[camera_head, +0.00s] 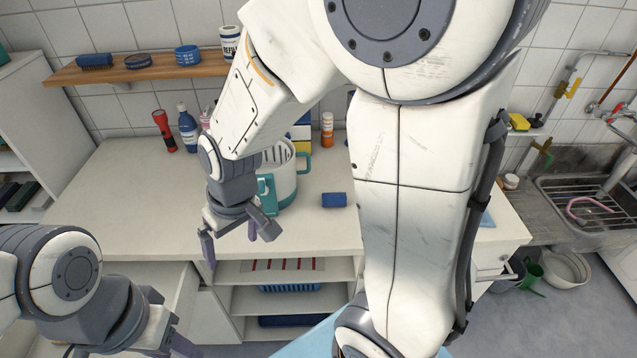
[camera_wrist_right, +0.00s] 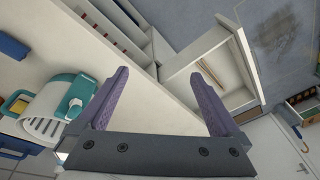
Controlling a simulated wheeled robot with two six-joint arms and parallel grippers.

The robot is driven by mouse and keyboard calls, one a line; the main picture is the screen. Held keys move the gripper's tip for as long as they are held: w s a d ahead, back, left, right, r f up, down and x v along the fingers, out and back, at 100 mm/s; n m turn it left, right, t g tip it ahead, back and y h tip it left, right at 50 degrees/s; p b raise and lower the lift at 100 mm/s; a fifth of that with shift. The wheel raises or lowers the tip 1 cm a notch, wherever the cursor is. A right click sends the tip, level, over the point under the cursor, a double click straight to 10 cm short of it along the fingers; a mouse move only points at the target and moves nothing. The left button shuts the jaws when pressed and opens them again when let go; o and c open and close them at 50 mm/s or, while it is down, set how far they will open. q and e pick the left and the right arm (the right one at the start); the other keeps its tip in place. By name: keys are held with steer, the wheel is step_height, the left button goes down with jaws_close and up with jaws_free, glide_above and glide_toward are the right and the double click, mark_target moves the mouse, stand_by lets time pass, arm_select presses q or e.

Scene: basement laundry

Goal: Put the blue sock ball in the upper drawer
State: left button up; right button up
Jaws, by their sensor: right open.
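A small blue rolled bundle (camera_head: 334,200), which looks like the sock ball, lies on the white counter right of a white and teal basket. A blue thing at the left edge of the right wrist view (camera_wrist_right: 12,46) may be the same bundle. My right gripper (camera_head: 231,246) is open and empty, over the counter's front edge, left of the bundle and apart from it. Its two purple fingers also show apart in the right wrist view (camera_wrist_right: 160,76). An open white drawer (camera_wrist_right: 184,75) shows there beyond the fingers, with thin brown items inside. My left gripper (camera_head: 168,343) is at the lower left, its fingertips partly cut off.
The white and teal basket (camera_head: 284,184) stands close behind my right gripper. A red flashlight (camera_head: 164,131), a blue bottle (camera_head: 187,128) and an orange bottle (camera_head: 327,130) stand at the back. A wooden shelf (camera_head: 150,70) hangs above. The counter's left part is clear.

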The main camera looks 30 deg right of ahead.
steer(key=w+d+f+m, duration=0.2)
steer(key=w+d, duration=0.4)
steer(key=d, duration=0.1)
steer(key=m+t+h+p, duration=0.2)
steer(key=m+h+p, duration=0.15)
steer(key=m, duration=0.25)
glide_toward(334, 194)
steer(key=shift+m+h, duration=0.25)
steer(key=shift+m, duration=0.15)
steer(key=f+b, duration=0.2)
steer(key=f, duration=0.2)
steer(key=shift+w+a+f+b, duration=0.1)
steer(key=shift+w+f+b, duration=0.2)
steer(key=shift+b, duration=0.1)
steer(key=shift+w+f, duration=0.15)
steer(key=shift+f, duration=0.3)
steer(key=shift+w+d+r+x, duration=0.1)
steer(key=shift+d+x, duration=0.05)
steer(key=shift+x, duration=0.7)
steer(key=shift+w+d+r+x, duration=0.1)
steer(key=shift+d+x, duration=0.05)
steer(key=shift+x, duration=0.75)
steer(key=shift+w+d+x, duration=0.1)
steer(key=shift+d+x, duration=0.05)
steer(key=shift+x, duration=0.7)
arm_select(q)
steer(key=shift+d+r, duration=0.15)
steer(key=shift+r, duration=0.8)
arm_select(e)
steer(key=c, duration=1.2)
